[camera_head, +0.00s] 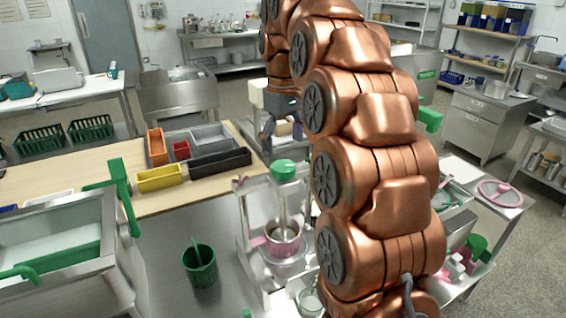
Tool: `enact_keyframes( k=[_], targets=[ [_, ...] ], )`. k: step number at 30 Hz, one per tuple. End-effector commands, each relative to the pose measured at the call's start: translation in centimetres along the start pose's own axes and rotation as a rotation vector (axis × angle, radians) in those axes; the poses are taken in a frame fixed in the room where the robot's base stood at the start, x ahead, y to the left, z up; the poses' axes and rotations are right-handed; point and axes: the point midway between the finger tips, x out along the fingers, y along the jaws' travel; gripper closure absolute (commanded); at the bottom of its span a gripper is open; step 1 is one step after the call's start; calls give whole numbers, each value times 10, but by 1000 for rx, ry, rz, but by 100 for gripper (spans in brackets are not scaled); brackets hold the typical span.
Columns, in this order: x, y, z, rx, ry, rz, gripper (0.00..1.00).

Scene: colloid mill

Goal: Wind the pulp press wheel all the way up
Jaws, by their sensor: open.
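My copper arm rises through the middle of the camera_head view and hides much behind it. A pink spoked wheel (500,193) lies nearly flat on a pale metal unit at the right, well away from my gripper. I cannot tell for certain which is the pulp press wheel.
Colored bins (160,178) sit on the wooden tabletop (90,180). A steel tank with green handles (55,250) is at the left. Floor is clear at the far right.

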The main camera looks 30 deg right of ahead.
Motion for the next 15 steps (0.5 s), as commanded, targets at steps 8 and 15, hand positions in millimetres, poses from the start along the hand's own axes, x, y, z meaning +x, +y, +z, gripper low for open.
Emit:
enact_keyframes(
  k=[8, 15],
  targets=[
    [23, -1, 1, -1, -4, -2, 14],
    [42, -1, 1, 0, -5, -3, 14]
  ],
)
